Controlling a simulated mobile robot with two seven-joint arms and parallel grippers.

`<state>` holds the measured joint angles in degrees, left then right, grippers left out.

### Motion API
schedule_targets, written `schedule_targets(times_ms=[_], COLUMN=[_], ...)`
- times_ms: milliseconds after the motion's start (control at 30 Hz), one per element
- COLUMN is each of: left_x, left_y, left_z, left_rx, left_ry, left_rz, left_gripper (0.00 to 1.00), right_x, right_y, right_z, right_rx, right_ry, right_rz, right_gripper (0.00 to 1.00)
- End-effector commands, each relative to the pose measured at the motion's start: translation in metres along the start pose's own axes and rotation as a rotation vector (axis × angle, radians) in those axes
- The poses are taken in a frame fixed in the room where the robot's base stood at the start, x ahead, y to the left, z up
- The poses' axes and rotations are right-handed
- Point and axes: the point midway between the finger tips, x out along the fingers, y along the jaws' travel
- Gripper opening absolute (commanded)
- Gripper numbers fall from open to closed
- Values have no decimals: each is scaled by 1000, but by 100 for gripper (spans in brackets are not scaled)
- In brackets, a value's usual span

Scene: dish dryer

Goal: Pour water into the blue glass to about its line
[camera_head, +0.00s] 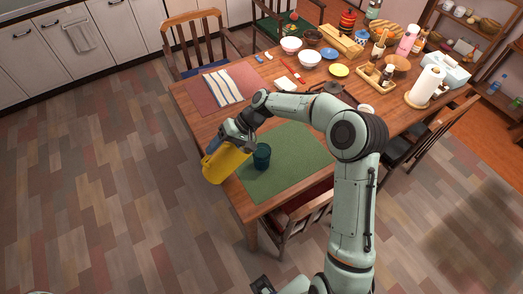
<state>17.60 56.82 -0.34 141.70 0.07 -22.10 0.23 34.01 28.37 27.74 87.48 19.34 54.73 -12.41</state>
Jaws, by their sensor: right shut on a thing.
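My right gripper (238,134) is shut on a yellow pitcher (224,165) near the table's left edge. The pitcher looks tilted, with its body slanting down to the left and part of it past the table edge. My gripper hides part of its upper side. The blue glass (262,160) stands upright on the green placemat (296,158), just right of the pitcher. I see no stream of water. The glass's line and water level are too small to tell. My left gripper is not in view.
The wooden table (183,98) has a red placemat with a striped cloth (223,87) at its far left. Bowls, bottles, a paper towel roll (428,84) and a tray crowd the back and right. A chair (201,42) stands behind.

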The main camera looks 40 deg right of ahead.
Motion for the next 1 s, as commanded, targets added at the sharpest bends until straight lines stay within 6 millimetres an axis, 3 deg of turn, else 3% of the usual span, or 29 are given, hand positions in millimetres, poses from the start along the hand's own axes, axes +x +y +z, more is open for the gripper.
schedule_targets(times_ms=[1000], left_x=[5], left_y=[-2], left_z=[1], left_rx=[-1], left_ry=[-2], left_rz=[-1], left_gripper=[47], right_x=[-14], right_y=[-6], right_z=[0], right_rx=[-2], right_ry=[1], right_rz=[-117], right_gripper=[0])
